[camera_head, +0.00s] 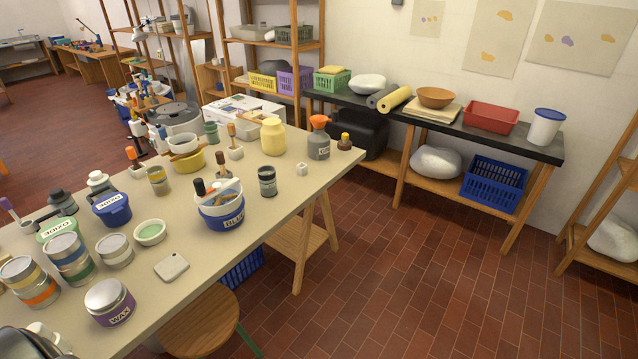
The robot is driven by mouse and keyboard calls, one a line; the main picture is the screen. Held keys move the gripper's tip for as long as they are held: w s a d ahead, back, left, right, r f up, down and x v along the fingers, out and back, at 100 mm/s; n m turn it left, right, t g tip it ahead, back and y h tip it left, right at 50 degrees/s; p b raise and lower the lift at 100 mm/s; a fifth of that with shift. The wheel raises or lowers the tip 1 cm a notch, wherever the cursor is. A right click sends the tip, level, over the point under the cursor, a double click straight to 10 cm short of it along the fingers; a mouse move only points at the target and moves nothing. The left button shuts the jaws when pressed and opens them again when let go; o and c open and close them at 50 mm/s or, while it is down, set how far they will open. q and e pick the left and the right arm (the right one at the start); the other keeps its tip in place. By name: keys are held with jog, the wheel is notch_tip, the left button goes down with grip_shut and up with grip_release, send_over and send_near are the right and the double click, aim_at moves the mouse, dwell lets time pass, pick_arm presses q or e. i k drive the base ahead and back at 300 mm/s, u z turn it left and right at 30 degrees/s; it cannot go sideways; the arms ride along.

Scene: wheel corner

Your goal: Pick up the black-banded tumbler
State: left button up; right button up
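The black-banded tumbler (267,181) stands upright on the beige worktable (225,255), near its right edge. It is a small greyish cup with a dark band around it. A similar tumbler with a yellowish band (158,181) stands farther left.
A small white block (302,169), a grey bottle with an orange top (319,138) and a yellow jar (273,137) stand beyond the tumbler. Cans and bowls crowd the table's left. A round wooden stool (200,325) stands by the near edge. The tiled floor (420,280) at right is clear.

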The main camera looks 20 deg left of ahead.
aim_at(268, 182)
jog(key=z, duration=0.1)
jog(key=i, duration=4.7)
